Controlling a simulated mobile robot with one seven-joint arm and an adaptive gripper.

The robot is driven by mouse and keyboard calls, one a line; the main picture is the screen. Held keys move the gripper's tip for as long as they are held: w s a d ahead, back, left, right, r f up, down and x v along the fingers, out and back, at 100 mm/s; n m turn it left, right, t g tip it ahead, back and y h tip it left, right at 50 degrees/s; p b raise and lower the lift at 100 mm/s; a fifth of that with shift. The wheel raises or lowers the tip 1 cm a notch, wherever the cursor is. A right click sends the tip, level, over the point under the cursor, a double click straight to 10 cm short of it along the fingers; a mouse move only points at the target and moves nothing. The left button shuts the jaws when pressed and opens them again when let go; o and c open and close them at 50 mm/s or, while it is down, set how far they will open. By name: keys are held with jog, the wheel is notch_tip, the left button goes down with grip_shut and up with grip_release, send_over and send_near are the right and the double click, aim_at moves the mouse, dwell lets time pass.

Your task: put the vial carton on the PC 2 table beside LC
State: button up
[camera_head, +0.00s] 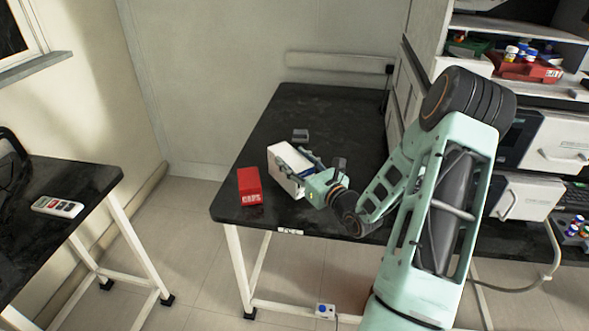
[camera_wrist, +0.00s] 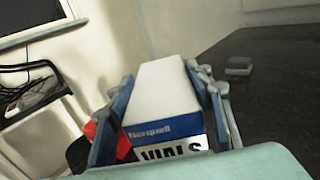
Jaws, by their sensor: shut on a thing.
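The vial carton (camera_head: 286,168) is a white box with a blue band and the word "VIALS". It is over the front part of the black-topped table (camera_head: 320,118) in the head view. My gripper (camera_head: 303,170) is shut on the carton, with one finger on each side. In the wrist view the carton (camera_wrist: 163,98) fills the space between the fingers of my gripper (camera_wrist: 168,112). I cannot tell whether its underside touches the table top. Part of the carton is hidden by my gripper. No table label reading PC 2 or LC is legible.
A red caps box (camera_head: 250,186) stands just left of the carton. A small grey block (camera_head: 300,135) lies behind it. The table's back is clear. Another black table (camera_head: 85,180) with a remote-like device (camera_head: 57,207) is at left. Shelves and instruments (camera_head: 535,140) stand at right.

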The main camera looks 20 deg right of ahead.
jog(key=shift+d+f, duration=0.1)
jog(key=shift+f, duration=1.2)
jog(key=shift+f, duration=0.15)
jog(key=o, duration=1.6)
jog(key=shift+o, duration=0.2)
jog(key=s+d, duration=0.2)
jog(key=s, duration=1)
jog(key=shift+d, duration=0.1)
